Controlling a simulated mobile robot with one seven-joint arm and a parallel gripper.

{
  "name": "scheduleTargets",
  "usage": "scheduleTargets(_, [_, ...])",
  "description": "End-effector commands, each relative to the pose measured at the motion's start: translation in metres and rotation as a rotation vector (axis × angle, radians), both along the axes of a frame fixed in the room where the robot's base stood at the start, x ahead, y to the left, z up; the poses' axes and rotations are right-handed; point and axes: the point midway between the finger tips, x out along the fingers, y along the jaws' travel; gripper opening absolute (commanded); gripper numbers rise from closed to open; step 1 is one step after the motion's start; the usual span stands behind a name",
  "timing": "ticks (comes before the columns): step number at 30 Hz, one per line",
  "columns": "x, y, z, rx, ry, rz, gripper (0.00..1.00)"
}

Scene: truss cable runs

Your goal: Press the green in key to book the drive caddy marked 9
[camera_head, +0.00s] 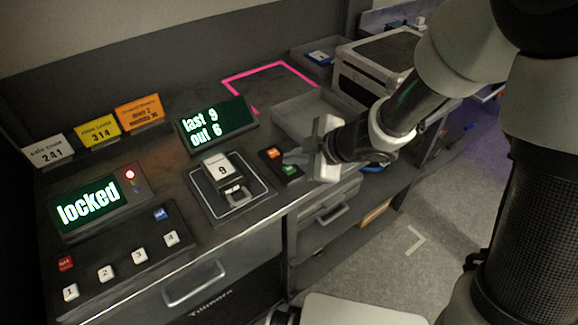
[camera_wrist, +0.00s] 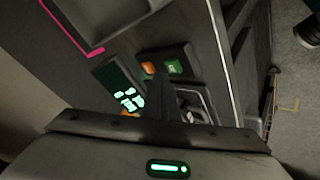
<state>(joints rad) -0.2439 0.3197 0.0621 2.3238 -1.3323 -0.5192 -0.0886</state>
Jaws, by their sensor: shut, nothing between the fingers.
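The green in key (camera_head: 290,169) sits on a small dark key box with an orange key (camera_head: 273,153) above it. In the wrist view the green key (camera_wrist: 174,67) lies just beyond my fingertips, beside the orange key (camera_wrist: 149,68). The drive caddy marked 9 (camera_head: 221,170) stands on a dark pad left of the key box. A display (camera_head: 215,124) behind reads "last 9, out 6". My gripper (camera_head: 292,156) is shut and empty, with its tips close to the key box. I cannot tell whether they touch it.
A panel reading "locked" (camera_head: 88,204) with a red light and numbered keys stands at left. Yellow (camera_head: 99,129), orange (camera_head: 139,112) and white (camera_head: 48,151) cards stand behind it. A grey tray (camera_head: 310,108) and a pink-outlined area (camera_head: 235,77) lie behind the key box.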

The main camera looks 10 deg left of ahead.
Motion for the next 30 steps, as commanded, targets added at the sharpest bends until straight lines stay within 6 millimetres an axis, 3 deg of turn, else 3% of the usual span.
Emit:
scheduleTargets(5, [0.0,0.0,0.007,0.0,0.0,0.0,0.0])
scheduleTargets(18, [0.0,0.0,0.049,0.0,-0.001,0.001,0.0])
scheduleTargets(30, [0.0,0.0,0.05,0.0,0.0,0.0,0.0])
